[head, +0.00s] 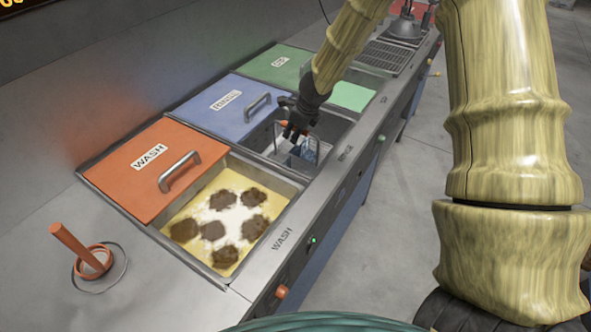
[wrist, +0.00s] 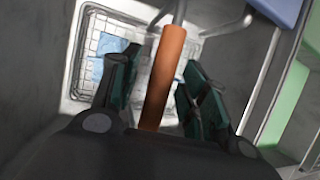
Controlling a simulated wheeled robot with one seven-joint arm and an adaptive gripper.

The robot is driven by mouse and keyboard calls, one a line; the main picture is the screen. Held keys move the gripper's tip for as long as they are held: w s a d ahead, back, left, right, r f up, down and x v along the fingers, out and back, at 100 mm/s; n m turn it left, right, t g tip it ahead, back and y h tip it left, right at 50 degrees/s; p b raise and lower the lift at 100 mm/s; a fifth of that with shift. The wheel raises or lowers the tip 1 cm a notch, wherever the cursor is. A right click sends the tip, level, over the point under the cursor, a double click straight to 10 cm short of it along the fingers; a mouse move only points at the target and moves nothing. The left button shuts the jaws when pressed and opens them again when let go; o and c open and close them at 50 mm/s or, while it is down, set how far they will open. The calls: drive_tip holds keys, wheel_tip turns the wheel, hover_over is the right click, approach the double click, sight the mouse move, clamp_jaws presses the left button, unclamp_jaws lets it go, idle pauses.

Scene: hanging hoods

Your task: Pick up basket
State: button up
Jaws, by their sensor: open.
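The wire basket (head: 308,151) sits inside the rinse basin, with something blue in it. In the wrist view the basket's wire mesh (wrist: 88,70) shows at the upper left. An orange handle (wrist: 166,72) on a grey rod rises from the basket side toward me. My gripper (head: 292,131) is over the rinse basin in the head view. In the wrist view my gripper (wrist: 160,88) is open, with the orange handle between its two dark green fingers. My gripper hides part of the basket.
The wash basin (head: 290,186) holds yellow liquid with brown clumps. Its orange lid (head: 125,185), a blue lid (head: 208,116) and a green lid (head: 272,67) lie along the counter. An orange peg (head: 78,247) stands at the left. Grey basin walls surround the basket.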

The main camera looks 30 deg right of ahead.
clamp_jaws()
drive_tip(key=shift+r, duration=0.2)
